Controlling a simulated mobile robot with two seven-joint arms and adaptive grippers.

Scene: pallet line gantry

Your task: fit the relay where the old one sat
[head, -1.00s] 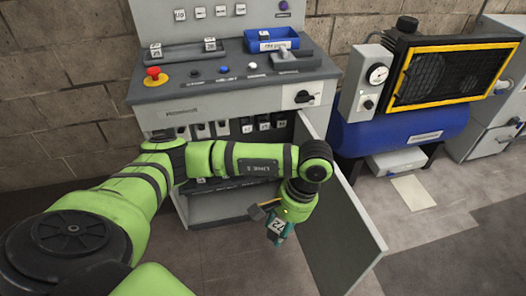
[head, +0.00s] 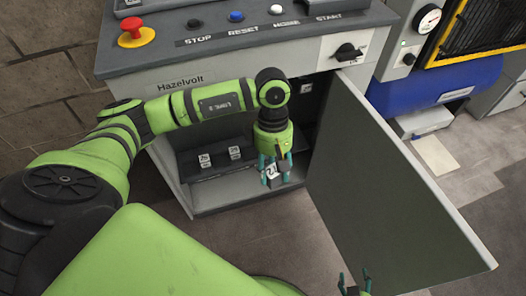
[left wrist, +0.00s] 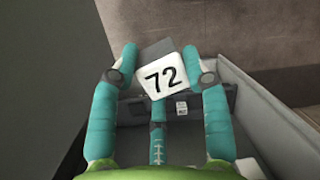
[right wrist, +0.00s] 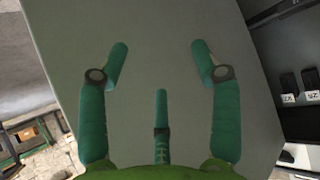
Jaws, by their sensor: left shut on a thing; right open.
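My left gripper (head: 273,160) is shut on a relay (head: 272,176), a small dark block with a white face. In the left wrist view the relay's label (left wrist: 163,77) reads 72, and the relay sits tilted between the fingertips. It hangs in front of the open cabinet (head: 214,200), near the lower shelf. On that shelf stand two dark blocks with white labels, one on the left (head: 204,161) and one on the right (head: 236,153). The upper inside of the cabinet is hidden behind my left arm. My right gripper (head: 355,280) is open and empty at the bottom edge.
The cabinet door (head: 390,190) stands wide open to the right of my left gripper; the right wrist view faces it closely. The console top carries a red stop button (head: 131,30) and a row of buttons. A blue tank (head: 430,95) stands beyond the door.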

